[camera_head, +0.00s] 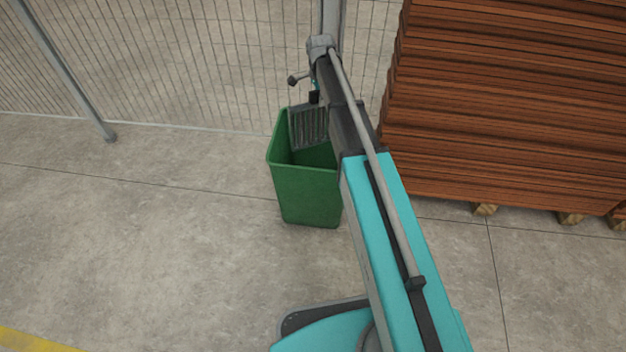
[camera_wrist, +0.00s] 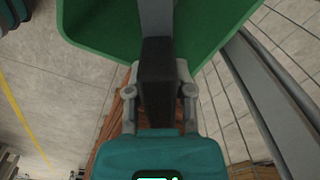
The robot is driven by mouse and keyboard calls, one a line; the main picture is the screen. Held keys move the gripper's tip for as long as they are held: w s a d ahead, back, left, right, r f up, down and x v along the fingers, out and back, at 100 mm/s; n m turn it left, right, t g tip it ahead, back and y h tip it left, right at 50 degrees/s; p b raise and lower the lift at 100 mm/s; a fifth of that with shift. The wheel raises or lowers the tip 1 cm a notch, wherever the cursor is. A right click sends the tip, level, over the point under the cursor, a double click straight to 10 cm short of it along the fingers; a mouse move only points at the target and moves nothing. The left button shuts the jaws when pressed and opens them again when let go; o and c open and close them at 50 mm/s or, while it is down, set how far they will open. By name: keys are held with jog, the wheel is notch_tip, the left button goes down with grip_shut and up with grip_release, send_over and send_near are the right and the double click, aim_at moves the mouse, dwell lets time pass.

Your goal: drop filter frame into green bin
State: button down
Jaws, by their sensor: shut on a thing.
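The green bin (camera_head: 306,196) stands upright on the floor with its top open, left of my arm in the head view. Its green wall (camera_wrist: 225,35) also fills the top of the wrist view. The filter frame (camera_head: 308,128) is a grey, ribbed panel hanging over the bin's opening, in front of its rear part. I cannot tell how far its lower edge reaches below the rim. My gripper (camera_head: 314,97) is above the bin, shut on the frame's dark block-like part, which shows between the fingers in the wrist view (camera_wrist: 157,85).
A tall stack of brown boards (camera_head: 510,100) on a pallet stands right of my arm. A wire mesh fence (camera_head: 190,60) runs behind the bin, with a grey post (camera_head: 65,70) at the left. The concrete floor left of the bin is clear.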

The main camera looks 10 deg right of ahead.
aim_at(319, 112)
jog(key=shift+f, duration=0.15)
jog(key=shift+f+b, duration=2.85)
jog(key=shift+b, duration=0.15)
jog(key=shift+c, duration=2)
grip_release()
